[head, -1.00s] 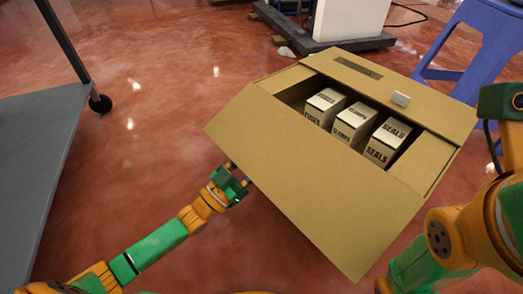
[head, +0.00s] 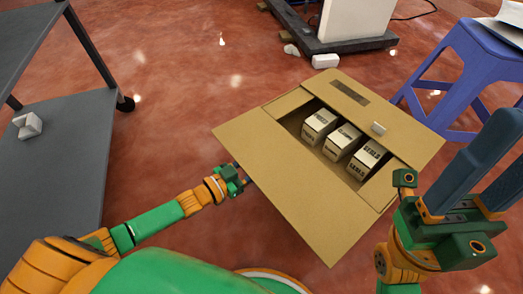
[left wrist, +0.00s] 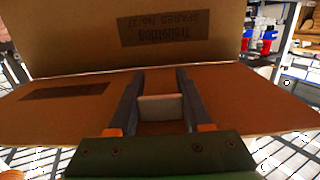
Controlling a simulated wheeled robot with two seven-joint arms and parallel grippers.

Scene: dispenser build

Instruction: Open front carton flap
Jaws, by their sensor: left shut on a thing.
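The open brown carton (head: 285,103) stands on the floor in the middle of the head view. Its front flap (head: 292,200) is folded outward and slopes down toward me. My left gripper (head: 240,175) is at the outer edge of this flap, its fingertips hidden there. In the left wrist view, my left gripper (left wrist: 160,95) is shut on a pale tab (left wrist: 161,107) at the flap, with the printed carton wall (left wrist: 100,40) behind. The opposite flap (head: 345,90) is also folded out and carries a white tab (head: 379,128). My right gripper (head: 492,165) is open, empty and raised right of the carton.
Several small labelled boxes (head: 342,142) stand inside the carton. A blue stool (head: 465,75) is behind it at the right, and a dark platform (head: 345,42) is at the back. A grey cart (head: 60,150) stands at the left. Red floor between cart and carton is clear.

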